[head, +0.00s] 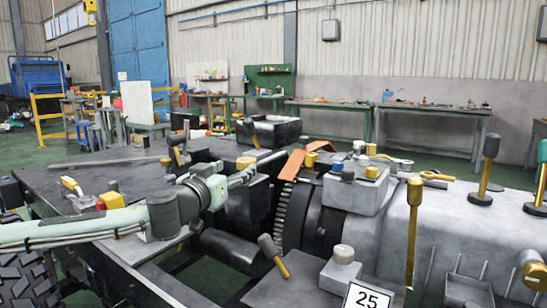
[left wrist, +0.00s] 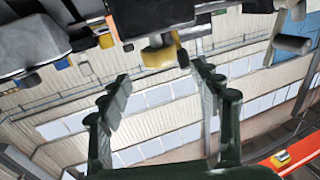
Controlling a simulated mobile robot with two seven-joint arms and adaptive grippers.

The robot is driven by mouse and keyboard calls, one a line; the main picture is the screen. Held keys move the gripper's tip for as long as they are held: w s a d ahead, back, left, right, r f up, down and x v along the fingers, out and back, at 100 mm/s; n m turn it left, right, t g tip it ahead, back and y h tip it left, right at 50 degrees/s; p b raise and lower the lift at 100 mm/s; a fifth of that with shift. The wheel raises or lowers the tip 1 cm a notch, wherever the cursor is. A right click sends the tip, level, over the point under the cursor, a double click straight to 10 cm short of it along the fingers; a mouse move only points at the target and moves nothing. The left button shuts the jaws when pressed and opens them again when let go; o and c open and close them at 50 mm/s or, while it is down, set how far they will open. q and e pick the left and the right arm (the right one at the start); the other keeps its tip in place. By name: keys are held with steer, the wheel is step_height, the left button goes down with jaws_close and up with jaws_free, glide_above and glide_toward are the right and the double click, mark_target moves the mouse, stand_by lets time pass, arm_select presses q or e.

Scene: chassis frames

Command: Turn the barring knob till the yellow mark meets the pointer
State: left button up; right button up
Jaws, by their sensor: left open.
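My left gripper (head: 243,177) reaches in from the left, over the dark block beside the toothed flywheel (head: 283,215). In the left wrist view my left gripper (left wrist: 160,72) is open, with nothing between its fingers. A yellow, round-ended part (left wrist: 158,55) shows just beyond the fingertips, apart from them; I cannot tell if it is the barring knob. I cannot make out the yellow mark or the pointer. My right gripper is not in view.
A mallet (head: 272,255) lies below the flywheel. The dark deck (head: 120,172) behind my arm has some open room.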

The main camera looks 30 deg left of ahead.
mark_target(245, 160)
arm_select(q)
steer(key=w+p, duration=0.1)
steer(key=w, duration=0.1)
steer(key=w+p, duration=0.1)
steer(key=w, duration=0.1)
steer(key=w+a, duration=0.1)
steer(key=w, duration=0.1)
steer(key=shift+w+a+r+p, duration=0.1)
steer(key=shift+w+r+p, duration=0.15)
steer(key=shift+w+p, duration=0.15)
steer(key=shift+w+f, duration=0.15)
steer(key=shift+w, duration=0.25)
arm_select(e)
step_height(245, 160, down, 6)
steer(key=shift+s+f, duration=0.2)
arm_select(q)
steer(key=shift+c, duration=0.4)
steer(key=c, duration=1.1)
steer(key=shift+a, duration=0.1)
steer(key=shift+h, duration=0.3)
